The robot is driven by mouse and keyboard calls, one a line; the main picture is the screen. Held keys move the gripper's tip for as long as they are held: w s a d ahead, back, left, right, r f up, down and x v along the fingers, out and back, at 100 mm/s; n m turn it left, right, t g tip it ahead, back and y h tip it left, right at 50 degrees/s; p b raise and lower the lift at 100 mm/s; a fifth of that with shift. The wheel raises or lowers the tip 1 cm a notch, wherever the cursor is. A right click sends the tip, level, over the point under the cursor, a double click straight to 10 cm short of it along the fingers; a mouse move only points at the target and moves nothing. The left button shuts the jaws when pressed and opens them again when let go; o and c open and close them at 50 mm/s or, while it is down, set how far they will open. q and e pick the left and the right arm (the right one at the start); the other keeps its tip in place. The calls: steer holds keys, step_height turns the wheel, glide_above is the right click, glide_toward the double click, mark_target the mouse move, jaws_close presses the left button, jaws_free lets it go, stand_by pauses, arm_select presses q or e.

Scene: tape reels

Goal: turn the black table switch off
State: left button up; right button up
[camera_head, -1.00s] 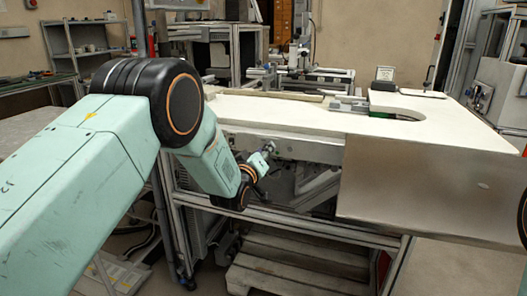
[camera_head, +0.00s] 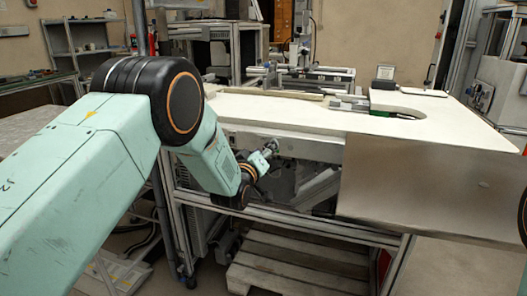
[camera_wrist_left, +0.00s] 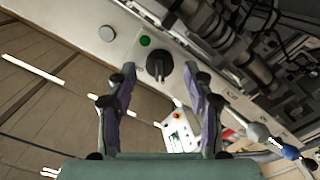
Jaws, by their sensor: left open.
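The black table switch (camera_wrist_left: 158,67) is a round rotary knob with a raised ridge, on a light metal panel in the left wrist view. Its ridge runs roughly up and down in that view. My left gripper (camera_wrist_left: 164,79) is open, with one finger to each side of the knob in the picture and nothing between them. I cannot tell whether the fingers touch it. In the head view my left gripper (camera_head: 270,148) is at the panel under the front edge of the white table (camera_head: 290,112); the switch cannot be made out there.
Beside the switch are a green button (camera_wrist_left: 145,41) and a round grey button (camera_wrist_left: 107,33). A pale control box (camera_wrist_left: 180,130) with red and yellow parts shows beyond the gripper. A large metal sheet (camera_head: 420,190) covers the table's right front. A wooden pallet (camera_head: 300,262) lies below.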

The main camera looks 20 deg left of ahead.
arm_select(q)
steer(key=s, duration=1.2)
steer(key=shift+a, duration=0.2)
steer(key=s+f+m+g, duration=0.2)
steer(key=s+f+g, duration=0.2)
steer(key=s+f, duration=0.5)
steer(key=s+f+m+g, duration=0.3)
steer(key=s+f+g, duration=0.25)
steer(key=f, duration=0.55)
steer(key=s+f+g, duration=0.2)
steer(key=s+f, duration=0.1)
steer(key=s, duration=0.7)
steer(key=s+f+m+g, duration=0.1)
steer(key=s+f+g, duration=0.2)
steer(key=s, duration=0.7)
steer(key=s+f+g, duration=0.3)
steer(key=s+f, duration=0.2)
steer(key=s, duration=0.5)
steer(key=shift+s+a+y, duration=0.2)
steer(key=shift+s+y, duration=0.1)
